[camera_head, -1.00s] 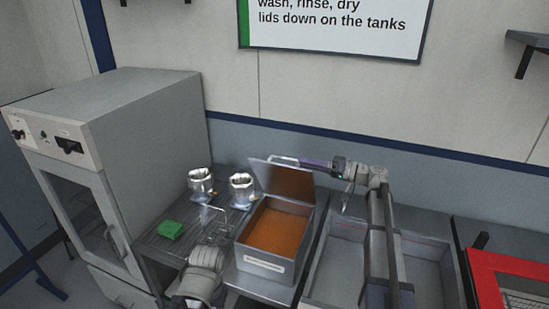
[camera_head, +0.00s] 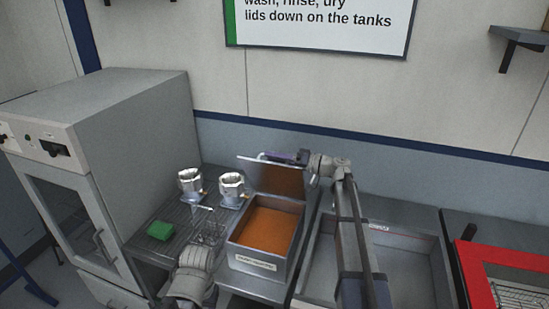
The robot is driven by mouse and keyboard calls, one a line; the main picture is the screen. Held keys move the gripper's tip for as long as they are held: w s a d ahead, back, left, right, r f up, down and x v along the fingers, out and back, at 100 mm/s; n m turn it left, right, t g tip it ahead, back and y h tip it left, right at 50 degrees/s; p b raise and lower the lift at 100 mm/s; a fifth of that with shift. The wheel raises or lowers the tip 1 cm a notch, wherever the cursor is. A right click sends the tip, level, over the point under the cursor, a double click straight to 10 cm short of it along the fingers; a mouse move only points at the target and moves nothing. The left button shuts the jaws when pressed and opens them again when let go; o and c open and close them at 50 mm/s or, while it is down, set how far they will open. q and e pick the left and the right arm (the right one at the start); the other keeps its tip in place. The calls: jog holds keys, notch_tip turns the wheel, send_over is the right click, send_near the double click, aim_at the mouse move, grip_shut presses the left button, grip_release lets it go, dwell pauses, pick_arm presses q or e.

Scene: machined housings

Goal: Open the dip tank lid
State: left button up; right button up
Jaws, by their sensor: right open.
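The dip tank (camera_head: 259,265) is a grey metal box with a label on its front and orange-brown liquid (camera_head: 268,230) inside. Its lid (camera_head: 279,180) stands raised at the back edge, steeply tilted, with its underside facing me. My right gripper (camera_head: 284,157) is at the lid's top edge, beside the lid's handle (camera_head: 262,156). It is open; whether it touches the lid is unclear. My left gripper (camera_head: 206,230) is left of the tank, low over the rack; its fingers are too small and cluttered to read.
A grey cabinet (camera_head: 130,130) is further left. An empty basin (camera_head: 405,265) and a red-framed tray (camera_head: 474,275) are at right.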

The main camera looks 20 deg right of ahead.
grip_shut()
dwell(0.3)
dwell(1.1)
